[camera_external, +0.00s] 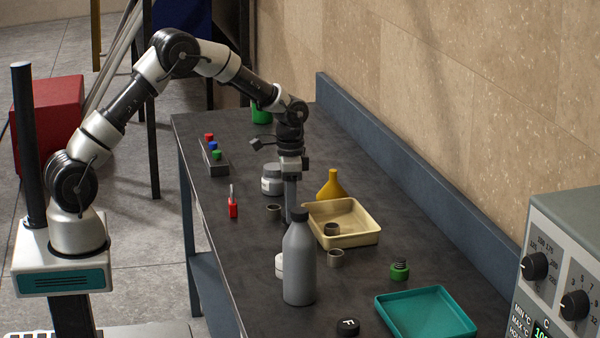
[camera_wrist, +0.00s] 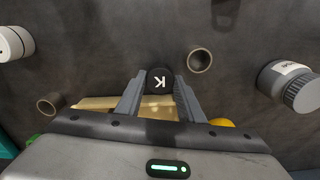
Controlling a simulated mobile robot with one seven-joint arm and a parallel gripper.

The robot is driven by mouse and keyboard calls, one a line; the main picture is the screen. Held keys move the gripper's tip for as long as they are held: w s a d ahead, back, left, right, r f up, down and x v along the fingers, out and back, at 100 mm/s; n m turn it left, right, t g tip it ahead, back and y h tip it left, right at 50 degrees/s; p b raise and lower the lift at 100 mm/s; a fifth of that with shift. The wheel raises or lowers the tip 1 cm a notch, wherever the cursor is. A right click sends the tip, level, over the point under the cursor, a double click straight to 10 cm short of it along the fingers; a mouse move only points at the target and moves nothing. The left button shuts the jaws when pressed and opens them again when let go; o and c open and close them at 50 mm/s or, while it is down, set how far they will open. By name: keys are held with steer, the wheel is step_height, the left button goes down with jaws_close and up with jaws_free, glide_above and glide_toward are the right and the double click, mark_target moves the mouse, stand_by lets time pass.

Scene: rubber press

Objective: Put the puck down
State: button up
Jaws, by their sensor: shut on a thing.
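A black puck marked K (camera_wrist: 160,78) sits between the two fingers of my gripper (camera_wrist: 160,98) in the wrist view. My gripper (camera_external: 290,213) is shut on it and points down over the bench, left of the beige tray (camera_external: 372,240). In the external view the grey bottle in front partly covers the fingertips, so the held puck is hard to make out. I cannot tell whether it touches the bench. Another black puck, marked F (camera_external: 348,326), lies on the bench at the front.
A grey bottle (camera_external: 299,265) stands in front of my gripper. A yellow flask (camera_external: 331,187), green-based part (camera_external: 399,271) and teal tray (camera_external: 425,315) stand right.

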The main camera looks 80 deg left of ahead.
steer(key=shift+f, duration=0.45)
steer(key=shift+f, duration=0.1)
steer(key=shift+f, duration=0.15)
steer(key=o, duration=1)
